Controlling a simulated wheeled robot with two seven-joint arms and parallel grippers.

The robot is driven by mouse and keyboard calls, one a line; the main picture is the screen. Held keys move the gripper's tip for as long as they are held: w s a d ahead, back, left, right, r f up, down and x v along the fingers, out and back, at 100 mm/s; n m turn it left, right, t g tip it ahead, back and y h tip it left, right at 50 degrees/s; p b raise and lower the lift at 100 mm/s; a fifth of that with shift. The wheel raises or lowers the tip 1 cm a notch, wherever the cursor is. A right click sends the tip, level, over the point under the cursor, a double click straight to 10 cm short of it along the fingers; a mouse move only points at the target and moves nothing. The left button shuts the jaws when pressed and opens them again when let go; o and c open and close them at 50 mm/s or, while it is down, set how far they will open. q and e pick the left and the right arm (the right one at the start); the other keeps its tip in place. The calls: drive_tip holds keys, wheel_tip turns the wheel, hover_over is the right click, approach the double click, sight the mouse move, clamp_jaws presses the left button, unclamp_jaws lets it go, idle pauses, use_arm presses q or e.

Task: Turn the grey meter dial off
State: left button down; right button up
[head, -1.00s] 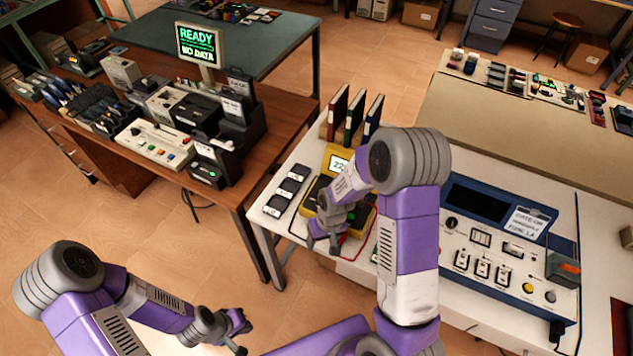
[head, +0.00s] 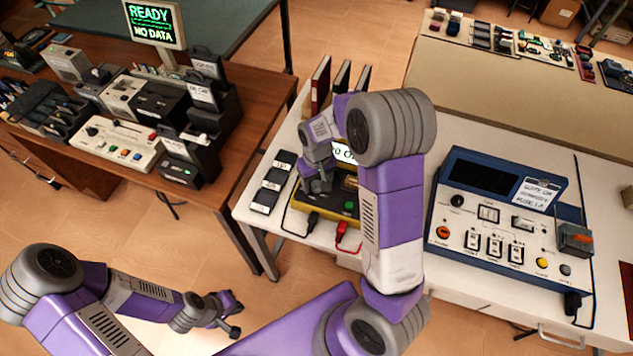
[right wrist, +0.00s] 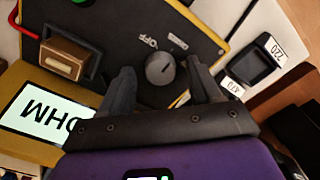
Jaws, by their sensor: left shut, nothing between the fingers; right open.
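The yellow and black meter (head: 328,213) lies on the white table, partly hidden by my right arm in the head view. The right wrist view shows its black face (right wrist: 110,30) and a lit screen (right wrist: 40,118) with "OHM" upside down. The round grey dial (right wrist: 160,69) has an "OFF" label (right wrist: 148,43) at its upper left; its exact setting is hard to read. My right gripper (head: 318,184) is open over the meter, its fingers (right wrist: 162,74) on either side of the dial; contact is unclear. My left gripper (head: 234,318) is shut and empty, away from the table.
Small black labelled boxes (head: 274,180) sit left of the meter. A red plug (head: 341,232) and a black plug (head: 312,219) are at its front edge. Binders (head: 320,86) stand behind it. A blue-and-white instrument panel (head: 500,220) lies to the right.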

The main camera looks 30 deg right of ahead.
drive_tip(key=shift+f, duration=0.15)
drive_tip(key=shift+c, duration=0.3)
drive_tip(key=c, duration=1)
drive_tip(key=shift+n, duration=0.3)
drive_tip(key=n, duration=0.4)
drive_tip(key=shift+n+p, duration=0.45)
drive_tip(key=shift+n, duration=1.75)
